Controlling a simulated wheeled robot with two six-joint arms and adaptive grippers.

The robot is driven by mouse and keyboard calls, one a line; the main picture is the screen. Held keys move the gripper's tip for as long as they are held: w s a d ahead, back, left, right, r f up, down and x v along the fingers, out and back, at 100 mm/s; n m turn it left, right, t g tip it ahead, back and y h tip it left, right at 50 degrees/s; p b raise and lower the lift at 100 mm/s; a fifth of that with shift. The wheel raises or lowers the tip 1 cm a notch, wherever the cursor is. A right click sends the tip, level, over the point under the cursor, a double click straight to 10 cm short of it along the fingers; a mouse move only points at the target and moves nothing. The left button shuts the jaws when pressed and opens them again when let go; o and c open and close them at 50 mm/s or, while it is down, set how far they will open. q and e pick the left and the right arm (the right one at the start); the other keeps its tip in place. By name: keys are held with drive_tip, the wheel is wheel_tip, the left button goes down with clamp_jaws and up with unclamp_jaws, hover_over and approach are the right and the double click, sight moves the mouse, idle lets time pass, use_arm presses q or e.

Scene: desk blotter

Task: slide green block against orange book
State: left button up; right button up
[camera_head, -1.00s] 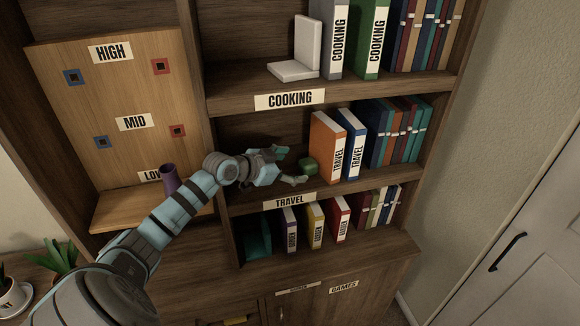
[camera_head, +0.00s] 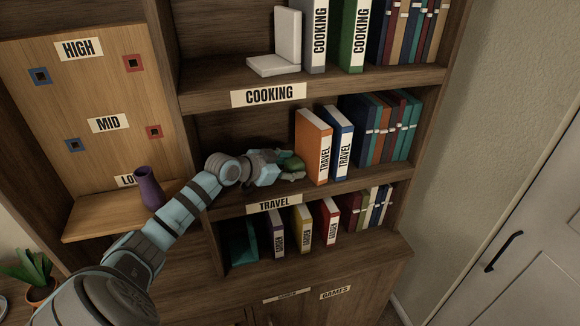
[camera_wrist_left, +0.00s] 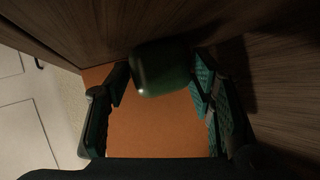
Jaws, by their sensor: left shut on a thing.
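The green block (camera_head: 294,164) is on the middle shelf, the one labelled TRAVEL, just left of the orange book (camera_head: 308,138). My left gripper (camera_head: 291,166) is shut on the green block, with one finger on each side of it. In the left wrist view the dark green block (camera_wrist_left: 162,70) sits between the fingertips, and the orange book's cover (camera_wrist_left: 160,130) fills the space behind it. I cannot tell whether the block touches the book. The orange book stands upright beside a blue TRAVEL book (camera_head: 339,138). My right gripper is not in view.
A white bookend (camera_head: 287,42) and COOKING books stand on the shelf above. Several books and a teal bookend (camera_head: 243,246) are on the shelf below. A purple vase (camera_head: 150,188) stands on the ledge at left. The TRAVEL shelf behind my gripper is bare.

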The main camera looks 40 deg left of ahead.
use_arm(q)
drive_tip(key=shift+d, duration=0.1)
drive_tip(key=shift+c, duration=1.3)
drive_tip(key=shift+s, duration=0.1)
drive_tip(key=shift+s+f, duration=0.1)
drive_tip(key=shift+s+f, duration=0.1)
drive_tip(key=shift+s, duration=0.15)
drive_tip(key=shift+c, duration=0.2)
drive_tip(key=shift+s+a, duration=0.2)
drive_tip(key=shift+s, duration=0.55)
drive_tip(key=shift+c, duration=0.6)
drive_tip(key=o, duration=1.5)
drive_tip(key=shift+w, duration=0.35)
drive_tip(key=shift+s, duration=0.1)
